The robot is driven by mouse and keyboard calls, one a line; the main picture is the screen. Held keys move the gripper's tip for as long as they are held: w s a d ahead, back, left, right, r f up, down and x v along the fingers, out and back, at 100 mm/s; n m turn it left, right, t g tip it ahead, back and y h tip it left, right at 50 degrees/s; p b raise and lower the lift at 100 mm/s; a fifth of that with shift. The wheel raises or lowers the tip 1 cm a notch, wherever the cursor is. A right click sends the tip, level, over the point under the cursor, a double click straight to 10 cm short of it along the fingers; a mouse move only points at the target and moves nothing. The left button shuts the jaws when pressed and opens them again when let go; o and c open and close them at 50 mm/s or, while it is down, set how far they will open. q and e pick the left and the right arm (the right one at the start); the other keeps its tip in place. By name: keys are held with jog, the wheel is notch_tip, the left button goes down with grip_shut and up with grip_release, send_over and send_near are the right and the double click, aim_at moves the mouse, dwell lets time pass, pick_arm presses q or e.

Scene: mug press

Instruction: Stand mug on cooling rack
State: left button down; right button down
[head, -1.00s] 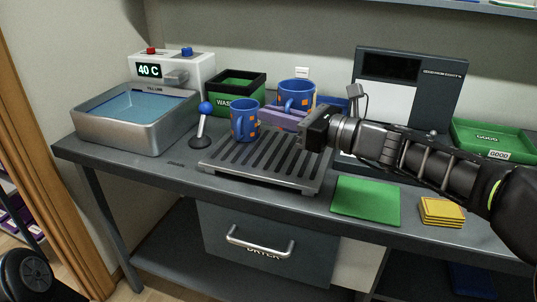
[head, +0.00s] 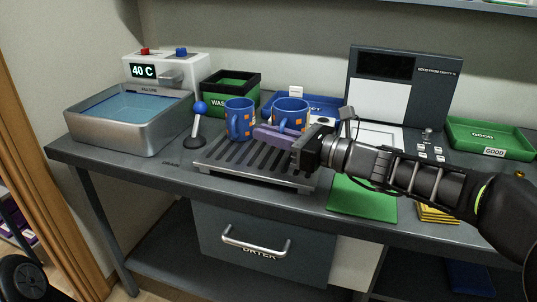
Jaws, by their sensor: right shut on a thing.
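A blue mug with orange patches (head: 291,108) is upright at the back right of the cooling rack (head: 232,170), a grey slatted stand. My right gripper (head: 264,133), with purple fingers, comes in from the right and is shut on this mug. The fingers hide the mug's lower part, so I cannot tell whether its base touches the slats. A second blue patterned mug (head: 240,116) stands upright on the rack's back part, just left of the held one, with its handle toward me. My left gripper is not in view.
A water basin (head: 120,135) and a blue-knobbed lever (head: 199,125) are on the left. A green-lined black bin (head: 230,98) and a blue tray (head: 322,101) are behind. A dark machine (head: 405,75), green mat (head: 360,199), yellow pads (head: 437,214) and green tray (head: 485,131) are right.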

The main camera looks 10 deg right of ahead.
jog(key=shift+f+b, duration=0.7)
jog(key=shift+f, duration=1.75)
jog(key=shift+f, duration=0.1)
jog(key=c, duration=1.5)
grip_release()
jog(key=shift+s+d, duration=0.1)
jog(key=shift+s+d, duration=0.25)
jog(key=shift+d, duration=0.05)
jog(key=p+v, duration=0.1)
jog(key=v, duration=1)
